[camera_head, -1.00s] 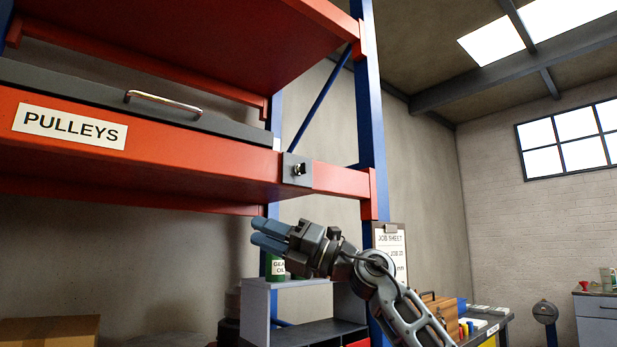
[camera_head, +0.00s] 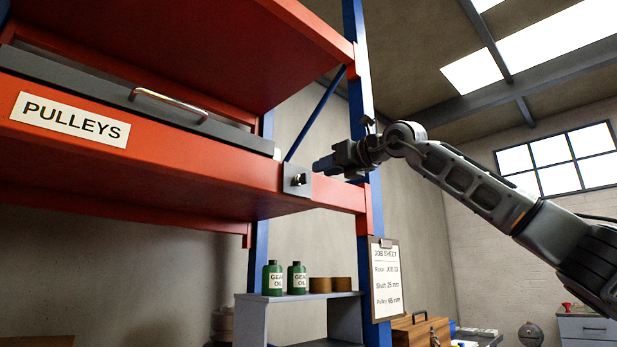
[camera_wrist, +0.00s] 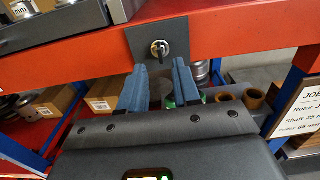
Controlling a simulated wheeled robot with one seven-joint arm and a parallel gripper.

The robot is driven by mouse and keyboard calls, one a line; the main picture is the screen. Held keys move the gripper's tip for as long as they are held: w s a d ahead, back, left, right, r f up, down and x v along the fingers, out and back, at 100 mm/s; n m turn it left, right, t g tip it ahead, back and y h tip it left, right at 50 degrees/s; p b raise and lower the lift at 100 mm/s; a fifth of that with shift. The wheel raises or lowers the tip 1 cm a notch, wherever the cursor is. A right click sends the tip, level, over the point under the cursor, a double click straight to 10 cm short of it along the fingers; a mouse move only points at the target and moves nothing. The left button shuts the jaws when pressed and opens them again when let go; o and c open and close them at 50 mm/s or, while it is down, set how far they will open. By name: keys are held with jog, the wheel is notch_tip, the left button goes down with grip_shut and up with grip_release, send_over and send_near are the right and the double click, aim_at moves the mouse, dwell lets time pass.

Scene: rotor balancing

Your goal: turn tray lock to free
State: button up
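The tray lock is a small metal knob (camera_head: 297,180) on a grey square plate (camera_head: 291,187), fixed to the red shelf beam. It also shows in the wrist view as a silver knob (camera_wrist: 160,48), on its dark plate (camera_wrist: 174,31). My gripper (camera_head: 318,167) is beside the lock, to its right in the head view. In the wrist view its two blue fingers (camera_wrist: 160,80) stand apart with a gap between them, below the knob. They hold nothing. The grey tray (camera_head: 55,71) with a metal handle (camera_head: 170,103) lies on the shelf behind the PULLEYS label (camera_head: 70,119).
A blue post (camera_head: 365,140) rises behind my gripper. A job sheet (camera_head: 386,280) hangs on it. Boxes (camera_wrist: 105,97) show under the beam.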

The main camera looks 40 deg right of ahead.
aim_at(303, 179)
jog(key=w+p, duration=0.1)
jog(key=w, duration=0.6)
jog(key=shift+a, duration=0.15)
grip_shut()
